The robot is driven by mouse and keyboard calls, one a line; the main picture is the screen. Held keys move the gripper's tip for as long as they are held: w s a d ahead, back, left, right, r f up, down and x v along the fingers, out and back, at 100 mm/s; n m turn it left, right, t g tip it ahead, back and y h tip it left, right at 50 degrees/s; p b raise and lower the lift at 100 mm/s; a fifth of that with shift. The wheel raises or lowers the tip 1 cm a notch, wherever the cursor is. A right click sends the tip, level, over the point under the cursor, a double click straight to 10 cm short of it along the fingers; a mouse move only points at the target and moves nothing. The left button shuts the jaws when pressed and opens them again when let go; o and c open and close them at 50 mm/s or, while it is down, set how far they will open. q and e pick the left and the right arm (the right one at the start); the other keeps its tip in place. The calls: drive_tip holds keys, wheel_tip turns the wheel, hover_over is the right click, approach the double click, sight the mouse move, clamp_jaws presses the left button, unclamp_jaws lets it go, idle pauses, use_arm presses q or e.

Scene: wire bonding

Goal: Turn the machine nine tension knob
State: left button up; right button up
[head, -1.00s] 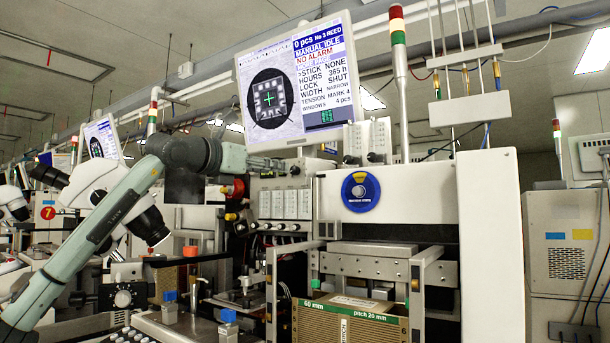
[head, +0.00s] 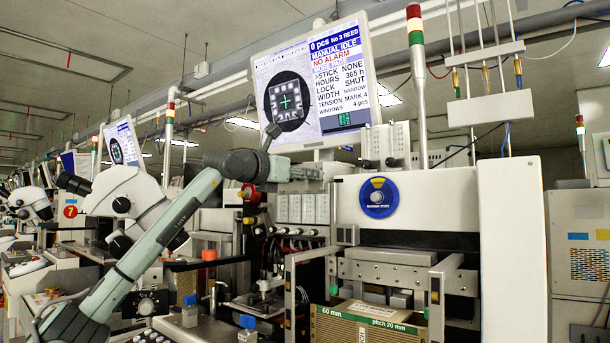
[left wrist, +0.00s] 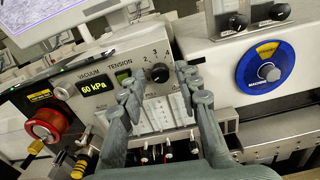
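The tension knob (left wrist: 160,73) is a small dark round knob on a light panel in the left wrist view, below the word TENSION and numbers including 2, 3 and 4. Its pointer is too small to read. My left gripper (left wrist: 159,86) is open, with one finger on each side of the knob in the picture. I see no clear contact. In the head view my left gripper (head: 300,173) is at the machine's front, below the monitor (head: 312,85), and the knob is hidden. The monitor reads TENSION MARK 4. My right gripper is not in view.
A green VACUUM display reading 60 kPa (left wrist: 97,86) and a red round knob (left wrist: 45,127) are left of the gripper. A blue disc dial (head: 378,197) is to the right. A microscope (head: 125,200) stands behind my left arm. A cardboard box (head: 365,323) sits below.

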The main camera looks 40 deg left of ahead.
use_arm(q)
clamp_jaws()
drive_tip(key=shift+m, duration=0.3)
drive_tip(key=m+p, duration=0.1)
drive_tip(key=m, duration=2.8)
drive_tip(key=shift+p, duration=0.35)
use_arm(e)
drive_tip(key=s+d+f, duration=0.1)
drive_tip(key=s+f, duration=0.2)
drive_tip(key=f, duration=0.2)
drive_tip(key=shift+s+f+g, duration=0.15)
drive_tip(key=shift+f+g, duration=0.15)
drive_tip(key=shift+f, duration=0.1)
use_arm(q)
drive_tip(key=shift+m, duration=0.3)
drive_tip(key=shift+o, duration=1.4)
unclamp_jaws()
